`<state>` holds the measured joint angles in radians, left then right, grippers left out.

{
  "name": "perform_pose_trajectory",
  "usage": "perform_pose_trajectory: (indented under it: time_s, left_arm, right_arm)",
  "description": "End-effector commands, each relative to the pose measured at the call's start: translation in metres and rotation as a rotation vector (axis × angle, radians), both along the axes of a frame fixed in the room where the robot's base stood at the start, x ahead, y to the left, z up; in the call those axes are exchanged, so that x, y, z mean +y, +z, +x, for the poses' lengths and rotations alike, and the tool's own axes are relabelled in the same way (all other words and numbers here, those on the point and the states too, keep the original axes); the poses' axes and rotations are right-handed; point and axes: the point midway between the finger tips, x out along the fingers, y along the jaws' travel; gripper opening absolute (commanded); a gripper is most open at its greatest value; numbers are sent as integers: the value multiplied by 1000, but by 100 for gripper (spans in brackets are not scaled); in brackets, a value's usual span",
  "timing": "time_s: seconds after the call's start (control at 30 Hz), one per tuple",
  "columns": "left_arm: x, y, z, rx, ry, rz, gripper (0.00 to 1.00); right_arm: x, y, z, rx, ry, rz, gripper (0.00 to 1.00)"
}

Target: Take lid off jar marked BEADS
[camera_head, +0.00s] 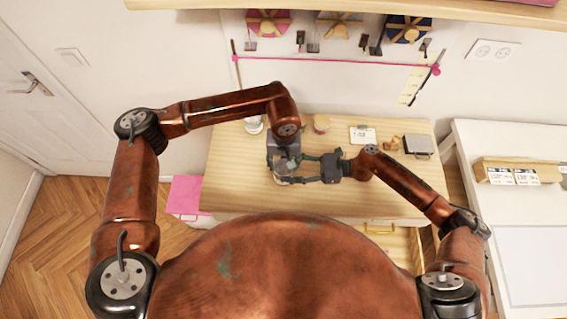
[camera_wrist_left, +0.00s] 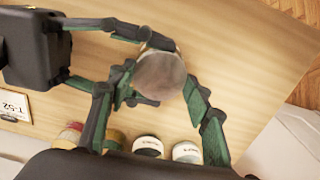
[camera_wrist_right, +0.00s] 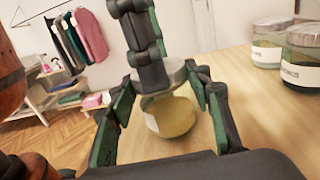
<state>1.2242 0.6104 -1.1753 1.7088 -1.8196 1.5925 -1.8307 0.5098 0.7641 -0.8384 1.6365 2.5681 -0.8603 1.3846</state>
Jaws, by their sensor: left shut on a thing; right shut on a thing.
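A clear glass jar (camera_wrist_right: 170,116) with yellowish contents and a pale label stands on the wooden table; I cannot read its label. Its round grey lid (camera_wrist_left: 160,75) is on top and also shows in the right wrist view (camera_wrist_right: 163,75). My left gripper (camera_head: 284,163) comes from above and is shut on the lid, its fingers at either side. My right gripper (camera_wrist_right: 162,96) comes in from the side and is shut on the jar, one finger on each side of its body. In the head view the grippers mostly hide the jar (camera_head: 283,174).
Several other jars stand along the table's back, with a white-lidded one (camera_wrist_left: 187,151) and a labelled one (camera_wrist_right: 303,55) near. A card (camera_head: 362,134) and a grey box (camera_head: 418,146) lie to the right. The table's front left (camera_head: 235,190) is clear.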

Motion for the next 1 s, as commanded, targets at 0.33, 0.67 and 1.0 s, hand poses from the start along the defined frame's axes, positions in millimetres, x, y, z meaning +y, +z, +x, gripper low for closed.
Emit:
perform_pose_trajectory:
  time_s: [0.33,0.67,1.0]
  left_arm:
    - [2,0,1,-1,3,4,59]
    - [1,1,1,-1,2,1,63]
    - [1,36,1,-3,2,1,63]
  right_arm:
    - [-1,0,0,0,0,-1,0]
    - [0,0,0,0,0,0,0]
    - [0,0,0,0,0,1,0]
